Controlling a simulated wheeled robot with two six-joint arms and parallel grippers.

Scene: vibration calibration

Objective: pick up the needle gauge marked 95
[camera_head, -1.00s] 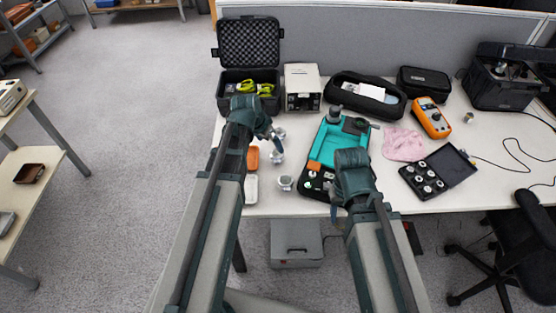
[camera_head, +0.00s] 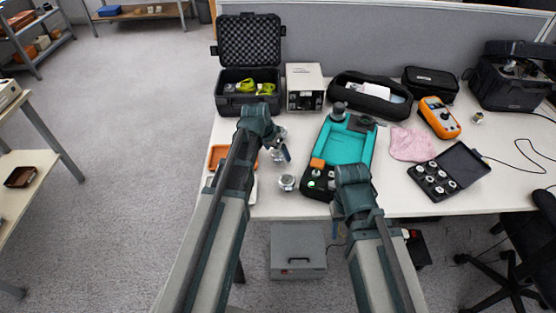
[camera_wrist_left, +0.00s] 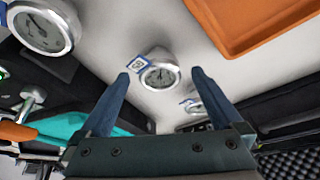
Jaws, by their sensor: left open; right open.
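Several round silver needle gauges stand on the white table. In the head view one (camera_head: 287,182) is near the front edge and one (camera_head: 278,156) is beside my left gripper (camera_head: 284,151). In the left wrist view my left gripper (camera_wrist_left: 161,77) is open, with a gauge (camera_wrist_left: 160,74) bearing a blue-edged tag showing between its fingertips, not gripped. A larger-looking gauge (camera_wrist_left: 42,27) is at upper left and another (camera_wrist_left: 194,104) is partly behind a finger. I cannot read 95 on any tag. My right gripper (camera_head: 335,227) is mostly hidden, low at the table's front edge.
An orange tray (camera_head: 216,152) lies left of the gauges, partly behind my left arm. A teal-lined case (camera_head: 345,147) lies to their right. An open black case (camera_head: 248,104) and a white instrument (camera_head: 303,88) stand behind. A pink cloth (camera_head: 412,145) lies further right.

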